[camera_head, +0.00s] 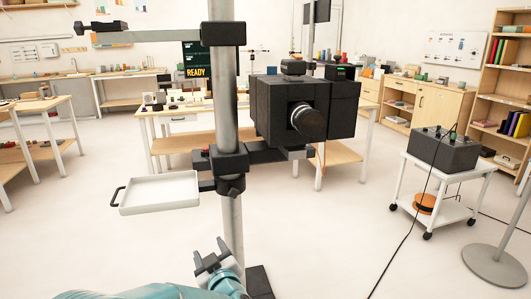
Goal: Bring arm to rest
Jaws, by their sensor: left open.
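My left arm (165,292) is teal and comes in along the bottom edge, left of centre. My left gripper (210,254) is at its end, pointing up, with its dark fingers apart. No object shows between the fingers. The gripper is just left of a grey upright column (228,120) in the picture; I cannot tell the exact gap. My right gripper and right arm are not in view.
The column carries a large black camera (290,108), a white side tray (160,192) and an upper crossarm (150,37). A white trolley (448,170) bears a dark box (445,149). Tables and shelves (503,85) stand behind. The white floor at left is clear.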

